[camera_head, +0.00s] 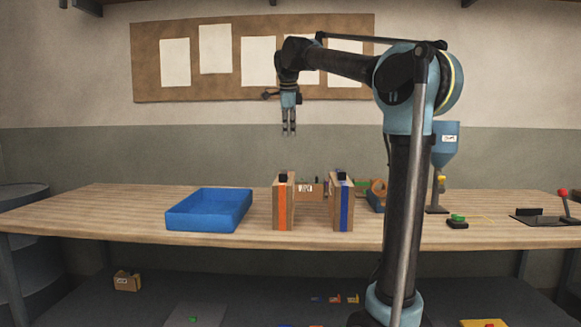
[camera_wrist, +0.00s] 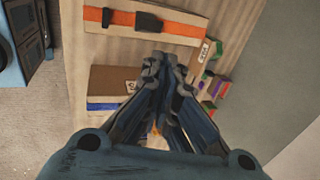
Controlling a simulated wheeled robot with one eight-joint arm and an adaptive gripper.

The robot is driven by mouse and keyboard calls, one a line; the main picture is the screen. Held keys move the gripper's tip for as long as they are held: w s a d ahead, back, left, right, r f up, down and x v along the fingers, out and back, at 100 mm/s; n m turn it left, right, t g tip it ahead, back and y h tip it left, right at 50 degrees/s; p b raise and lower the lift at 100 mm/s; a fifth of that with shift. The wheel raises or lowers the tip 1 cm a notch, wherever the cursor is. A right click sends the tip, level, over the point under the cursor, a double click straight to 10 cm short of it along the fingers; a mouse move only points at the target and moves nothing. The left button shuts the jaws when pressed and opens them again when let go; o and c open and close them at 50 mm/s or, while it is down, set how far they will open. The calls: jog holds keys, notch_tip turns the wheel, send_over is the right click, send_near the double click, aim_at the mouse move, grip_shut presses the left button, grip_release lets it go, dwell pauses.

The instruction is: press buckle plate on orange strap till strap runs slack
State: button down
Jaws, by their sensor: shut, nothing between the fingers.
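A tan block-shaped mould (camera_head: 275,205) stands on the bench with an orange strap (camera_head: 283,208) around it. A dark buckle (camera_head: 283,178) sits on top. In the wrist view the orange strap (camera_wrist: 180,28) lies flat along the block and carries two dark pieces, a larger buckle part (camera_wrist: 148,22) and a smaller piece (camera_wrist: 107,17). I cannot tell which is the plate. My gripper (camera_head: 289,134) points down, shut and empty, well above the block and apart from it. Its closed fingertips (camera_wrist: 162,62) show below the strap in the wrist view.
A second mould with a blue strap (camera_head: 344,205) stands to the right, with a gap between. A blue tray (camera_head: 240,215) lies to the left. Small coloured items (camera_wrist: 215,85) stand behind the moulds. A blue hopper (camera_head: 445,145) and green button (camera_head: 458,217) are farther right.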

jog(key=x, duration=1.4)
jog(key=shift+a, duration=0.1)
